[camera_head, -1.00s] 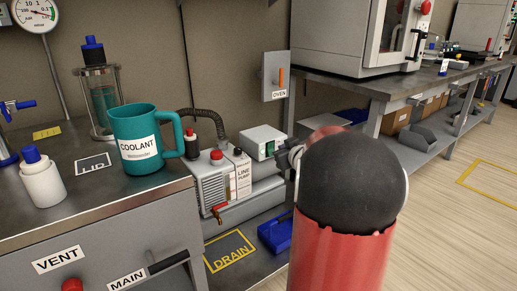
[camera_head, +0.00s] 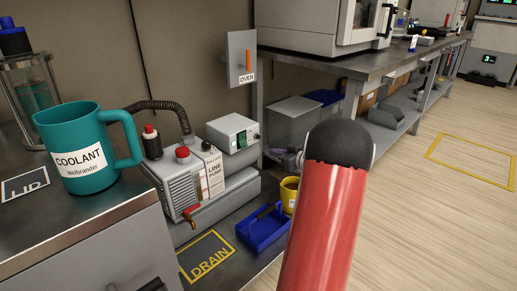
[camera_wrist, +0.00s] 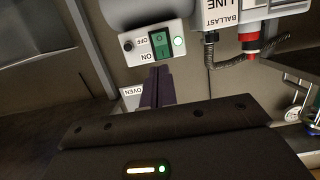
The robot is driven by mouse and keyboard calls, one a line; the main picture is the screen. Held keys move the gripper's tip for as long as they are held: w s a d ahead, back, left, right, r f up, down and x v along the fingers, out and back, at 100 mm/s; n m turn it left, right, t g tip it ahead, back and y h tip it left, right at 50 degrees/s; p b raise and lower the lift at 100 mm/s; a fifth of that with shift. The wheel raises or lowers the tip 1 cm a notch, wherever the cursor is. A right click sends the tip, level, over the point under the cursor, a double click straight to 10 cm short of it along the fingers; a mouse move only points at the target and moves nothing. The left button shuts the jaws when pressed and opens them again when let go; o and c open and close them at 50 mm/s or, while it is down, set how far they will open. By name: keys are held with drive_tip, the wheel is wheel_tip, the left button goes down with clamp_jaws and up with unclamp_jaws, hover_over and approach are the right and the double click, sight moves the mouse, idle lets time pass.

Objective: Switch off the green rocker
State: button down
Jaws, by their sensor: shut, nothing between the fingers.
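The green rocker (camera_wrist: 160,45) sits on the face of a pale switch box (camera_wrist: 135,52) in the wrist view, between OFF and ON labels. A small lamp (camera_wrist: 178,41) beside it glows. My gripper (camera_wrist: 156,72) is shut and empty, its dark fingertips just below the rocker at the ON end in the picture; I cannot tell whether they touch the box.
The line pump (camera_head: 188,178) with its red knob stands left of the box. A teal coolant mug (camera_head: 80,150) is on the left bench. A blue tray (camera_head: 264,229) and yellow mug (camera_head: 289,193) sit low in front. The OVEN switch (camera_head: 243,60) is above.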

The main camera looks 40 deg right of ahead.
sight(244, 144)
drive_tip(key=b+x, duration=0.1)
drive_tip(key=x, duration=1.2)
drive_tip(key=shift+w+a+b, duration=0.15)
drive_tip(key=shift+w+b, duration=0.15)
drive_tip(key=shift+f, duration=0.15)
